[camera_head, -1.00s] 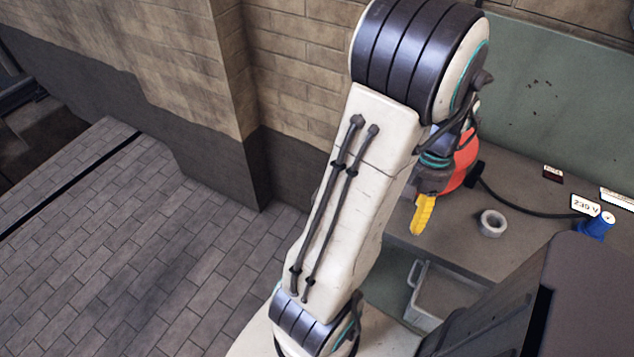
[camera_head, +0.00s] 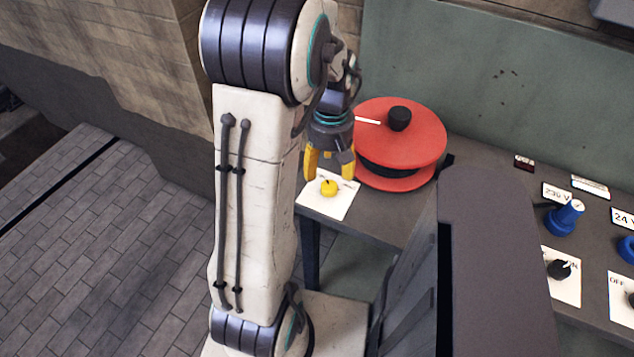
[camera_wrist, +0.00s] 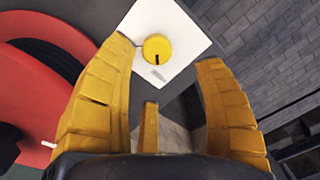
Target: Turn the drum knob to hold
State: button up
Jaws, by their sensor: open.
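The drum knob appears to be the small yellow knob (camera_head: 328,187) on a white plate (camera_head: 337,204) at the bench's front left edge, beside the red drum (camera_head: 412,136). In the wrist view the yellow knob (camera_wrist: 157,48) has a dark pointer mark on its side toward my gripper. The plate's lettering is too small to read. My gripper (camera_head: 329,172), with yellow fingers, is open and empty just above and behind the knob, apart from it. In the wrist view my gripper (camera_wrist: 165,60) has its fingers spread, with the knob ahead between the tips.
The red drum, with a black top knob (camera_head: 399,118), stands close right of my gripper. Blue plugs (camera_head: 565,217) and a black switch (camera_head: 559,269) are farther right on the bench (camera_head: 480,165). A green wall (camera_head: 470,70) rises behind. Open floor lies left.

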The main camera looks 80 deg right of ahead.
aim_at(329, 185)
jog(key=n, duration=0.4)
jog(key=shift+d+f, duration=0.1)
jog(key=shift+d, duration=0.05)
jog(key=shift+f, duration=3.6)
jog(key=shift+c, duration=0.3)
jog(key=c, duration=1.1)
